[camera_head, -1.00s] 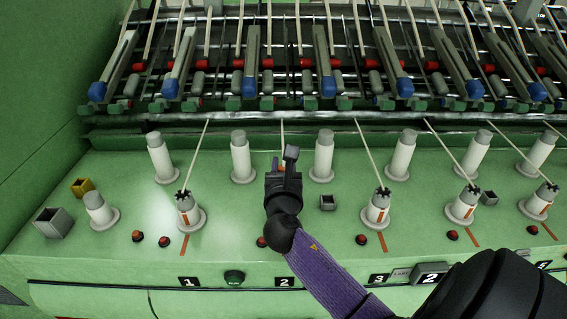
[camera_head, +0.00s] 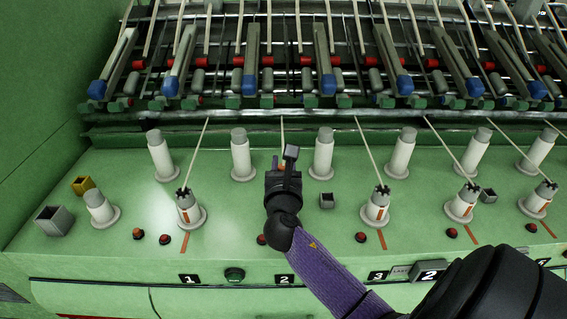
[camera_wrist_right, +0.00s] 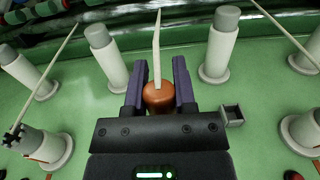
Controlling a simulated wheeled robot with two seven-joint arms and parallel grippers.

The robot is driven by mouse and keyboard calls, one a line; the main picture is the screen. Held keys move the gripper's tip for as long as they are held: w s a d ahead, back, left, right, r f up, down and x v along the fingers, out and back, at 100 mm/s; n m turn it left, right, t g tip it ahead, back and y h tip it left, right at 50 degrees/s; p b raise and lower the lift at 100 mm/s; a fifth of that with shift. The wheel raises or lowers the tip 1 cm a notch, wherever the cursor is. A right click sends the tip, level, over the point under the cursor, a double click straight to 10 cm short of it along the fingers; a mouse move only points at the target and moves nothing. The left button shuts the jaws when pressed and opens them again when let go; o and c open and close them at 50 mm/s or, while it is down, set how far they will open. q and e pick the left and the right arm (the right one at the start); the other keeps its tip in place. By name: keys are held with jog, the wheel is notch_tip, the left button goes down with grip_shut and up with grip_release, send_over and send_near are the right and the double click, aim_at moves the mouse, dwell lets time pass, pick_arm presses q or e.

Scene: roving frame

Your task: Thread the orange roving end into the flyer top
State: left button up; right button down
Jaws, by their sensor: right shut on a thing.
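My right gripper (camera_head: 284,165) is over station 2 in the head view. In the right wrist view its two purple-grey fingers (camera_wrist_right: 159,80) are shut on the orange roving end (camera_wrist_right: 159,98), a rounded orange piece. The pale roving strand (camera_wrist_right: 157,45) rises from it. In the head view only a bit of the orange end shows, and the strand (camera_head: 282,130) runs up behind the gripper. The flyer top at station 2 is hidden behind the gripper and wrist, so I cannot tell whether the end touches it. My left gripper is not in view.
Flyers with dark crowned tops stand at station 1 (camera_head: 189,208), station 3 (camera_head: 376,206) and further right. White bobbins (camera_head: 241,157) (camera_head: 322,156) stand behind on either side of the gripper. A small grey box (camera_head: 327,201) sits to its right. Red buttons (camera_head: 361,237) line the front.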

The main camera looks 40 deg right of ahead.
jog(key=shift+f, duration=0.15)
jog(key=shift+f+b, duration=0.45)
jog(key=shift+f, duration=0.1)
grip_release()
jog(key=shift+r, duration=0.1)
dwell(0.5)
notch_tip(320, 180, up, 10)
jog(key=p, duration=1.1)
dwell(0.3)
